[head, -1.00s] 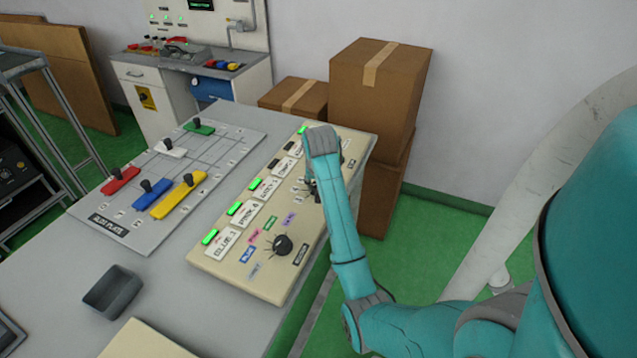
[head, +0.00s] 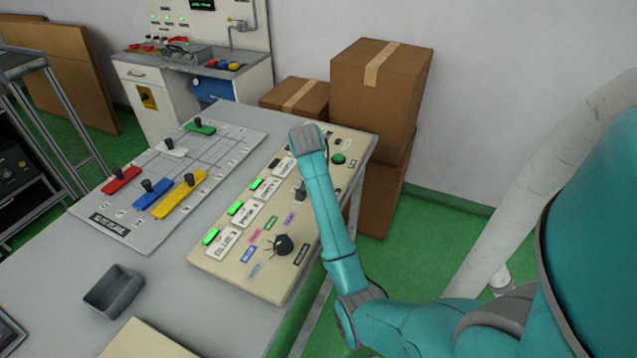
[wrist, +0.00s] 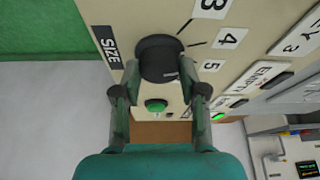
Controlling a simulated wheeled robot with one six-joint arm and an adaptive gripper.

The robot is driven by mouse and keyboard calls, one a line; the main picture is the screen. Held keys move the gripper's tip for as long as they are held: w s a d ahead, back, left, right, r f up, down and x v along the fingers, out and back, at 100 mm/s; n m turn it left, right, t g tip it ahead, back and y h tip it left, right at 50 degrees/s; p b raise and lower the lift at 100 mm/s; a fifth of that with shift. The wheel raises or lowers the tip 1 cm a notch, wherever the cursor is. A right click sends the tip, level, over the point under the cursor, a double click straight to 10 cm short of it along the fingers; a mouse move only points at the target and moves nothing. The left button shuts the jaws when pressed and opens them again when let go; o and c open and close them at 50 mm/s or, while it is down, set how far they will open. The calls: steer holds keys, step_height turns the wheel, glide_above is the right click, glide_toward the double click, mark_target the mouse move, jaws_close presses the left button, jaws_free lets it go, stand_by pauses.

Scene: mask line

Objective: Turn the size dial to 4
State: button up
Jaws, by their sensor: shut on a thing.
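The size dial (wrist: 158,48) is a dark round knob beside the "SIZE" label (wrist: 112,46) in the wrist view. Printed numbers 3, 4 and 5 stand to its right, with the 4 (wrist: 230,38) between the others. My gripper (wrist: 159,74) has one finger on each side of the dial and is shut on it. I cannot tell clearly which number the dial points to. In the head view my gripper (head: 300,190) is at the panel's right part, and my arm hides most of the dial.
The cream panel (head: 235,272) also carries a colour dial (head: 283,245), several labels with green lights, and a green button (head: 338,158). A slide plate (head: 105,225) with coloured handles lies to the left. A grey tray (head: 113,290) sits in front. Cardboard boxes (head: 378,95) stand behind.

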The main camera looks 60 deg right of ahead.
steer(key=o, duration=1.1)
steer(key=shift+o, duration=0.2)
steer(key=shift+n, duration=0.3)
